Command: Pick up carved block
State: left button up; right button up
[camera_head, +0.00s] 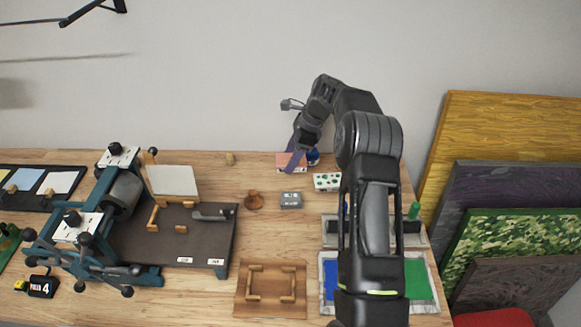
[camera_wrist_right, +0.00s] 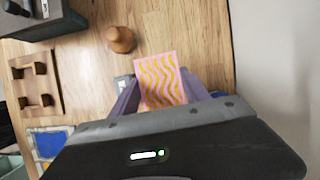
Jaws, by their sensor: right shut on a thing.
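The carved block (camera_wrist_right: 159,76) is pink with wavy yellow lines and shows face-on in the right wrist view. In the head view the block (camera_head: 283,157) is a small pinkish patch near the back of the table, partly covered by my gripper. My right gripper (camera_wrist_right: 162,92) is shut on it, with a purple finger on each side. In the head view the right gripper (camera_head: 293,158) reaches down there from the upper right. Whether the block touches the table is hard to tell. My left gripper is not in view.
A blue round thing (camera_head: 313,157) sits close right of the gripper. Nearby are a white plate with green spots (camera_head: 326,182), a grey box (camera_head: 291,200) and a brown wooden knob (camera_head: 254,200). A press (camera_head: 125,190) stands left; a wooden jig (camera_head: 270,311) lies in front.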

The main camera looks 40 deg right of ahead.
jog(key=shift+r, duration=1.15)
